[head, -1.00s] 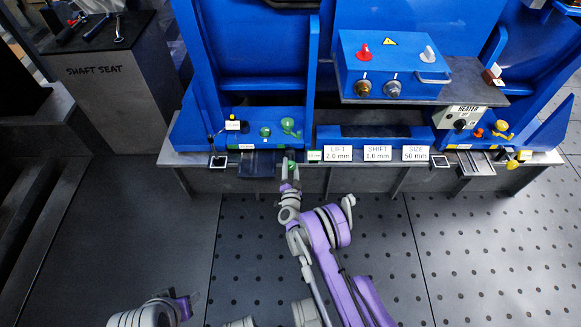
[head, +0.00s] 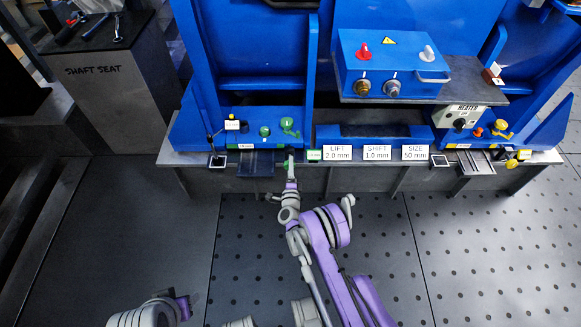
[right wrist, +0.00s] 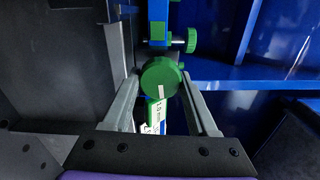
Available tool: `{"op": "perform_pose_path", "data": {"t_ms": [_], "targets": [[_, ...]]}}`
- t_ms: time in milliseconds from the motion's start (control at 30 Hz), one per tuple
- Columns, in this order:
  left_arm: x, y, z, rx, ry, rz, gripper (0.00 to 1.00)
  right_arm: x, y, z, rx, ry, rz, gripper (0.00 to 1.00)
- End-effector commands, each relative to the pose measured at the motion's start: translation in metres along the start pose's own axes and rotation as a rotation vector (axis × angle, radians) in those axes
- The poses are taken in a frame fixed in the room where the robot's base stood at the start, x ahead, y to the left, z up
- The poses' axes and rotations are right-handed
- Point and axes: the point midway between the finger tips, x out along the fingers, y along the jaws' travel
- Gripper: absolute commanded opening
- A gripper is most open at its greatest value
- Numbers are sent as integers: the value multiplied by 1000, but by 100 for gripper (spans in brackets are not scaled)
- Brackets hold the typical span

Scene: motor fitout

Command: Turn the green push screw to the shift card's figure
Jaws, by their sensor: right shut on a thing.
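The green push screw (right wrist: 161,77) has a round green knob with a white mark, seen between my right gripper's fingers in the right wrist view. My right gripper (head: 289,163) is shut on this knob at the bench's front edge; its fingers (right wrist: 163,100) flank it in the wrist view. The shift card (head: 377,153) reads 1.0 mm and stands on the front ledge. A small green-edged readout (right wrist: 155,115) shows just below the knob, its sideways text hard to read. My left gripper (head: 184,306) is low at the left, away from the bench; its jaws are unclear.
The lift card (head: 338,153) and size card (head: 415,153) flank the shift card. Other green knobs (head: 288,124) stand on the blue base behind. A blue control box (head: 390,66) sits on a shelf above. The dark floor before the bench is clear apart from my arms.

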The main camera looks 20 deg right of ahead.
Motion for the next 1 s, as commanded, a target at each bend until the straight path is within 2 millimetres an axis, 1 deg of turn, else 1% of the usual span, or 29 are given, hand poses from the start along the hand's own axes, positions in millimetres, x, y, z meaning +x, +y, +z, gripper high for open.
{"op": "perform_pose_path", "data": {"t_ms": [100,300,800,833,900,1000], "targets": [[0,0,0,0,0,0,52,-1,1,0,54,0,0,3],[0,0,0,0,0,0,52,-1,1,0,109,0,0,3],[0,0,0,0,0,0,52,-1,1,0,126,-1,1,3],[0,0,0,0,0,0,52,-1,1,0,126,-1,1,60],[0,0,0,0,0,0,52,-1,1,0,126,-1,0,73],[0,0,0,0,0,0,52,0,1,0,126,0,0,89]]}}
